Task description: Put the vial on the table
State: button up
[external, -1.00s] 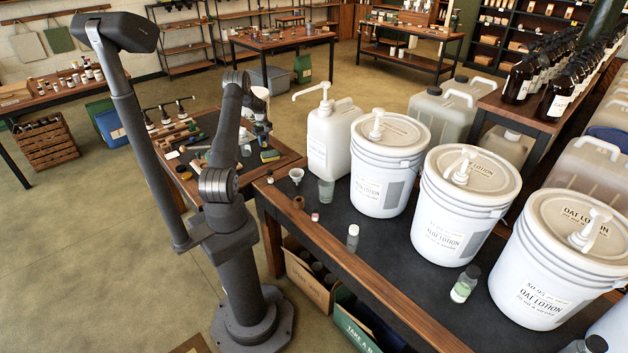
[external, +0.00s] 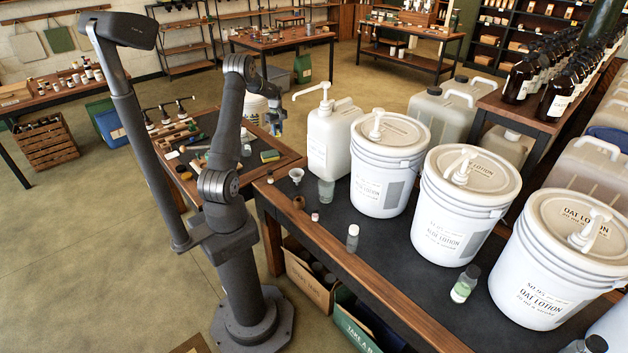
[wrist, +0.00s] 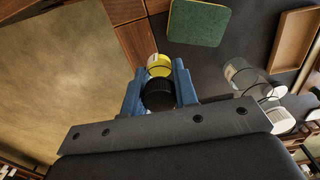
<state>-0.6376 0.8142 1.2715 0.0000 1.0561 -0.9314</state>
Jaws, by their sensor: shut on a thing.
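My gripper (external: 275,125) is raised above the small wood-edged table (external: 287,166) in the external view. In the wrist view its blue fingers (wrist: 159,88) are shut on the vial (wrist: 159,94), whose black cap faces the camera. A yellow part (wrist: 158,64) shows beyond the cap, between the fingertips. The rest of the vial is hidden by the cap and fingers. In the external view the vial is too small to make out clearly. It is held in the air, apart from the tabletop.
A green pad (wrist: 198,22) and a wooden tray (wrist: 296,40) lie on the dark tabletop. Clear containers (wrist: 245,78) stand right of my gripper in the wrist view. A white pump jug (external: 330,140) and lotion buckets (external: 388,165) stand on the neighbouring bench.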

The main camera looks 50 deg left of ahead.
jog(key=s+r+m, duration=0.4)
jog(key=r+m, duration=0.1)
jog(key=r, duration=0.6)
jog(key=s+r+m, duration=0.5)
jog(key=r, duration=0.6)
jog(key=shift+d, duration=0.45)
jog(key=s+a+f+n, duration=0.3)
jog(key=s+a+f, duration=0.1)
jog(key=a+f, duration=0.4)
jog(key=s+a+f+n, duration=0.3)
jog(key=s+a+f, duration=0.2)
jog(key=a+f, duration=0.4)
jog(key=s+a+f+n, duration=0.4)
jog(key=a+f, duration=0.5)
jog(key=f, duration=0.2)
jog(key=shift+s+f, duration=0.15)
jog(key=shift+s, duration=0.2)
jog(key=shift+f, duration=2.15)
jog(key=shift+f, duration=0.15)
